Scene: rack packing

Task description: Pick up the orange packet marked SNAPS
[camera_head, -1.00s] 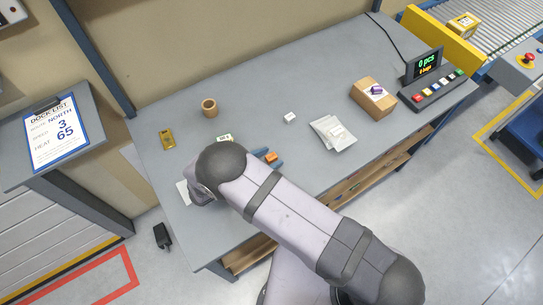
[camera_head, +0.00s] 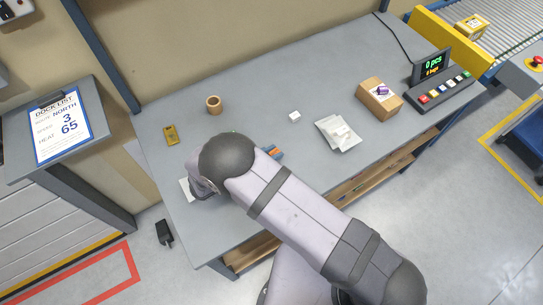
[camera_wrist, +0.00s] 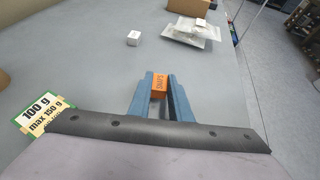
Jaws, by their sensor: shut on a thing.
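The orange packet marked SNAPS (camera_wrist: 159,84) is between the two blue fingers of my gripper (camera_wrist: 162,82) in the wrist view. The fingers are shut on it, one at each side, and its dark lettering faces the camera. In the head view, a small part of my gripper (camera_head: 272,152) shows past my dark wrist joint, and the arm hides most of it. From these views I cannot tell whether the packet touches the table (camera_head: 230,80) or is just above it.
A small white box (camera_head: 295,116), pale bags (camera_head: 338,133) and a cardboard box (camera_head: 379,99) lie to the right. A brown cup (camera_head: 213,104) and a yellow-brown item (camera_head: 171,134) are at the back left.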

